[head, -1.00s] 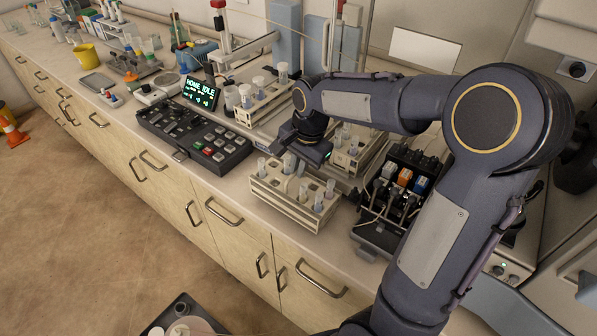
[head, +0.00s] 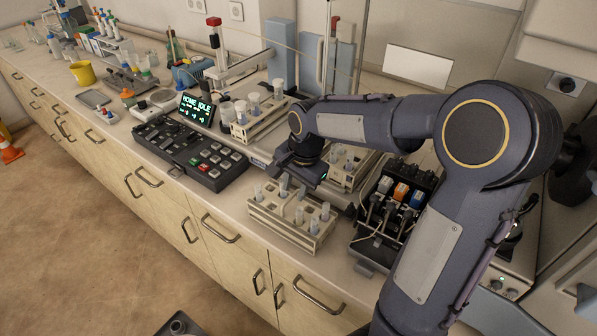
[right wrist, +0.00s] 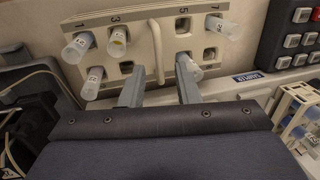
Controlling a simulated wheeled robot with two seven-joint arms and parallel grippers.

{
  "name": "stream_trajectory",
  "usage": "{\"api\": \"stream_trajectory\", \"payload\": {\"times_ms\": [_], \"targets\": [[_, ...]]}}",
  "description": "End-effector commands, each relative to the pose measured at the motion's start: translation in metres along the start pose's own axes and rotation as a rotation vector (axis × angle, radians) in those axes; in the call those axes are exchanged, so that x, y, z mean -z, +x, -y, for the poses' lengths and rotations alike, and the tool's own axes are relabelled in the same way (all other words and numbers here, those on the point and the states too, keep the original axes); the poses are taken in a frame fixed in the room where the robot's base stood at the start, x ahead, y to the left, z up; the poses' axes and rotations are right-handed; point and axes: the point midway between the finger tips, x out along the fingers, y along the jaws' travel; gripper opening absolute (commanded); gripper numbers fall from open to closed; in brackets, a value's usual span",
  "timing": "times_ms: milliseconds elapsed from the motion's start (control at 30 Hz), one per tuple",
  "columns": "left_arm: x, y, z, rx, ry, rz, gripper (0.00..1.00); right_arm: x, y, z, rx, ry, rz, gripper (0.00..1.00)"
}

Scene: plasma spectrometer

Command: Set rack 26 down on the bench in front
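A cream rack (head: 268,227) with several capped tubes stands on the bench in front, near its front edge, and looks upright. I cannot read a rack number on it. My right gripper (head: 300,182) is just above it, pointing down. In the right wrist view the rack (right wrist: 205,24) shows hole numbers and a slim upright handle (right wrist: 156,48). My right gripper's fingers (right wrist: 160,80) are on either side of this handle, with a visible gap on each side. My left gripper is not in view.
More tube racks (head: 262,125) stand behind on the sampler tray. A black pump unit (head: 392,205) is close to the right of the front rack, and a black keypad box (head: 190,152) is to its left. A narrow bench strip (head: 235,205) is free.

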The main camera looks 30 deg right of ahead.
Motion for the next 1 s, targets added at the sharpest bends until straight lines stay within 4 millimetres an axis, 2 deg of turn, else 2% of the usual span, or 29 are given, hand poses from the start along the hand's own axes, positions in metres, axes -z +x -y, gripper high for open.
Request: {"api": "stream_trajectory", "payload": {"times_ms": [400, 600, 767, 867, 1000], "targets": [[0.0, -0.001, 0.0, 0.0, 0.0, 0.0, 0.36, 0.0, -0.085, 0.001, 0.005, 0.0, -0.002, 0.29], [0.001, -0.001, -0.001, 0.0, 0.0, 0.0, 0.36, 0.0, -0.106, 0.0, 0.002, 0.0, 0.0, 0.29], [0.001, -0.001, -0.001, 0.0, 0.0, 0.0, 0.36, -0.002, -0.11, -0.003, 0.007, -0.014, 0.003, 0.29], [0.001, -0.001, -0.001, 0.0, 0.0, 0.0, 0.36, -0.014, -0.114, -0.019, 0.044, -0.1, 0.016, 0.29], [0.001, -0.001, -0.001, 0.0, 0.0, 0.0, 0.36, -0.054, -0.113, -0.064, 0.162, -0.373, 0.031, 0.29]]}}
